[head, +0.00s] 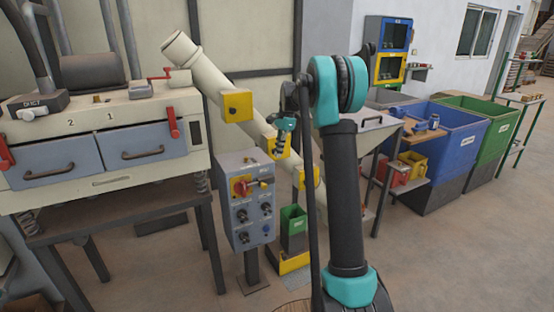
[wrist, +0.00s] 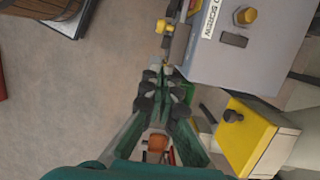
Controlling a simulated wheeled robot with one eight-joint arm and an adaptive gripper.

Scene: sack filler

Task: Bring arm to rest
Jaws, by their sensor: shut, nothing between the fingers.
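My arm rises from the lower middle of the head view to its elbow and folds over, with the forearm hanging behind it. My gripper (head: 280,148) hangs fingers-down in front of the cream tube (head: 218,88), near its yellow clamp. In the wrist view my gripper (wrist: 162,76) is shut, with its dark fingertips together and nothing held. The grey control box (head: 248,200) stands just below and left of the gripper in the head view. It also shows at the upper right of the wrist view (wrist: 250,55). I cannot tell the exact gap between them.
A machine with two grey drawers (head: 55,163) stands at the left. A shelf with red and yellow boxes and large blue (head: 440,150) and green (head: 490,130) bins stand at the right. The floor at lower right is clear.

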